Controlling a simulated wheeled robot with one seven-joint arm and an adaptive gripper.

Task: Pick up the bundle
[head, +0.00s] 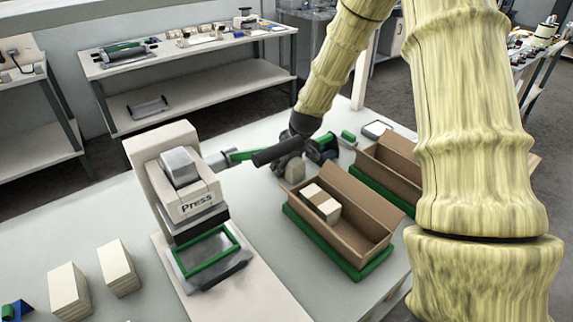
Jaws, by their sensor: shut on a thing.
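My gripper (289,163) is at the end of my arm near the middle of the view, in front of the press's handle and behind the near cardboard box. Two more pale stacks (118,268) stand upright on the table at the lower left. I cannot tell the height of the held bundle above the table.
The box sits in a green tray (318,241). A second open box (389,166) stands behind it, partly hidden by my arm. The press (178,180), with a green frame (207,249) at its base, stands to the left. The table is clear between press and box.

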